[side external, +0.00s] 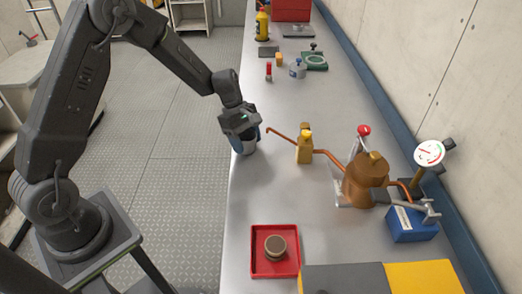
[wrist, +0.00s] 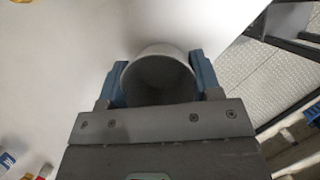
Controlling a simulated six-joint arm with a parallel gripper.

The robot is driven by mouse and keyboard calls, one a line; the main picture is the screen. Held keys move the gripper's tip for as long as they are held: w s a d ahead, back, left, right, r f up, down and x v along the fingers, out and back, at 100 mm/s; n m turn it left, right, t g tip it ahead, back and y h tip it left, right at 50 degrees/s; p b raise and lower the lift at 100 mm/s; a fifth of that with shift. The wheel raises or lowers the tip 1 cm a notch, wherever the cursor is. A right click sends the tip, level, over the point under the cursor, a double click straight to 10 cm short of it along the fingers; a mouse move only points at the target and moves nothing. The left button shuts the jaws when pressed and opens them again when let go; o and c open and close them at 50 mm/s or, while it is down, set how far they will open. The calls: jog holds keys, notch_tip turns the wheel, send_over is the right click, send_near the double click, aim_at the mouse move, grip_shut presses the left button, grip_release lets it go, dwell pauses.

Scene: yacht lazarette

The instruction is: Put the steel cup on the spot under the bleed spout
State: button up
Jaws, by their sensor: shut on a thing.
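My gripper (wrist: 160,88) is shut on the steel cup (wrist: 158,62), with a blue-padded finger on each side of it in the wrist view. The cup looks upright and its open mouth faces the wrist camera. In the side view my gripper (side external: 243,132) and the cup (side external: 244,147) are at the bench's left edge. I cannot tell whether the cup touches the bench. The bleed spout, a thin copper tube (side external: 284,139), ends just right of my gripper. It runs from a yellow-brown valve block (side external: 304,146) joined to a copper pot (side external: 366,181). No marked spot is clearly visible under the spout tip.
A red tray (side external: 257,268) holding a round brown-topped piece (side external: 275,247) lies at the front. A blue box (side external: 410,224) and a dial gauge (side external: 430,153) stand right of the pot. Small items and a yellow bottle (side external: 262,25) are farther back. The bench (side external: 260,200) between cup and tray is clear.

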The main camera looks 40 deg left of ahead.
aim_at(264, 162)
jog(key=d, duration=0.6)
jog(key=shift+a+f, duration=0.1)
jog(key=shift+f, duration=0.15)
jog(key=o, duration=0.9)
jog(key=v, duration=1.2)
jog(key=shift+r, duration=0.25)
